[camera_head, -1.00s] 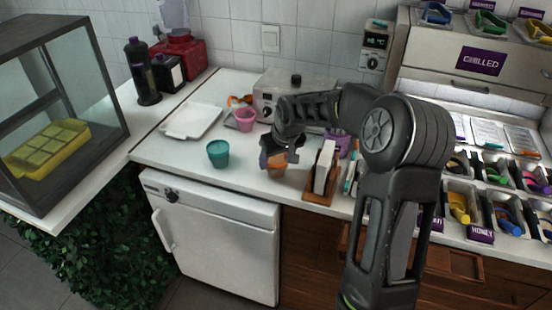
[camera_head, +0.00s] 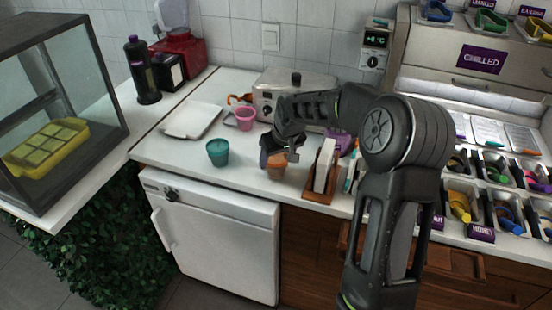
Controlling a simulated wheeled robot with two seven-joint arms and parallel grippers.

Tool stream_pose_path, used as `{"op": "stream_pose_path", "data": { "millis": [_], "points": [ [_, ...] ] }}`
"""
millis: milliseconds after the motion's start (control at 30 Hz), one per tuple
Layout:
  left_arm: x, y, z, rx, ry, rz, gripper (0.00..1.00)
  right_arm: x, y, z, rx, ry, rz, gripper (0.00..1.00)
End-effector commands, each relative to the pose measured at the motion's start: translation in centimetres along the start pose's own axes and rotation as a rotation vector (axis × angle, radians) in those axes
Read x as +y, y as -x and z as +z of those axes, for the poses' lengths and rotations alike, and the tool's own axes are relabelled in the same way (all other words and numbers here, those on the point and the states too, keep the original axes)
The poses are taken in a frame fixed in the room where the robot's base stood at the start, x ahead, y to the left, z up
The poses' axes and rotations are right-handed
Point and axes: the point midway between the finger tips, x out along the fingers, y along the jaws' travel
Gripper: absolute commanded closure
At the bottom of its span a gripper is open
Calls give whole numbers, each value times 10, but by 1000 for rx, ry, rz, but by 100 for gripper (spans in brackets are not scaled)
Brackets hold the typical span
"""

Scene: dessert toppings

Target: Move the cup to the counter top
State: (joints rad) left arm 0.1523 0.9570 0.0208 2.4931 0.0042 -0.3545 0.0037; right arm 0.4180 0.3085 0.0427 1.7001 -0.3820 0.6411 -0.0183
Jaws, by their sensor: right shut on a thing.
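My right gripper (camera_head: 275,152) is over the white counter top (camera_head: 240,175) and shut on an orange-brown cup (camera_head: 277,170), whose upper part is partly hidden by the gripper. The cup is at the counter, just left of the wooden napkin holder; I cannot tell whether its base touches the surface. A teal cup (camera_head: 217,152) stands upright to the left, apart from the gripper. A pink cup (camera_head: 245,118) stands farther back. My left gripper is not in view.
A white tray (camera_head: 192,121) lies at the back left. The napkin holder (camera_head: 321,172) stands close to the right of the gripper. A metal appliance (camera_head: 290,88) is behind. Topping bins (camera_head: 461,203) line the right. Counter in front of the teal cup is clear.

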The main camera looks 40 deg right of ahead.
Motion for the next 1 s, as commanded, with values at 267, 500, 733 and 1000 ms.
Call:
{"op": "stream_pose_path", "data": {
  "millis": [267, 500, 733, 1000],
  "points": [
    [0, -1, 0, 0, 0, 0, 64, 0, -1, 0, 0, 0, 0, 77],
    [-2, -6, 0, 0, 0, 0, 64, 0, -7, 3, 0, 0, 0, 77],
    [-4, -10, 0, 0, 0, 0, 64, -1, -10, 4, 0, 1, -1, 77],
    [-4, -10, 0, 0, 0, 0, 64, -1, -10, 4, 0, 0, -1, 77]
  ]
}}
